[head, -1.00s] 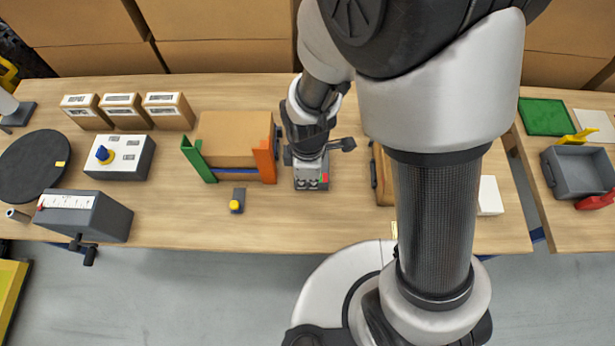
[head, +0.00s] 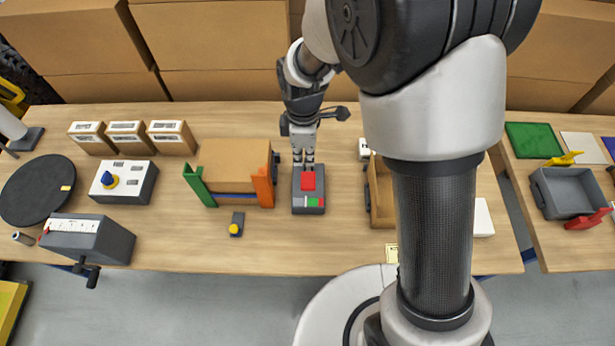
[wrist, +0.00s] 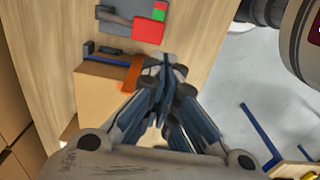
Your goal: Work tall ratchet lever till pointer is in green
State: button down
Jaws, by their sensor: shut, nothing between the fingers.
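The ratchet device is a dark grey box (head: 309,204) near the middle of the table. A red block (head: 308,181) tops it in the head view. In the wrist view the red block (wrist: 149,31) sits at the end of a grey bar (wrist: 117,17), which looks like the lever. A small red and green strip (head: 314,202) lies on the box's front part; I cannot make out a pointer on it. My gripper (head: 304,164) is shut and empty, just behind the red block; I cannot tell if they touch. The fingertips (wrist: 163,66) meet in the wrist view.
A carton (head: 232,164) between green and orange brackets stands left of the device. An open brown box (head: 381,198) is to its right. A small yellow-button block (head: 236,224) lies front left. A crank box with a white scale (head: 88,240) is farther left.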

aim_at(305, 185)
jog(key=shift+w+r, duration=0.5)
notch_tip(305, 185, down, 14)
jog(key=shift+b, duration=0.6)
jog(key=shift+f, duration=0.1)
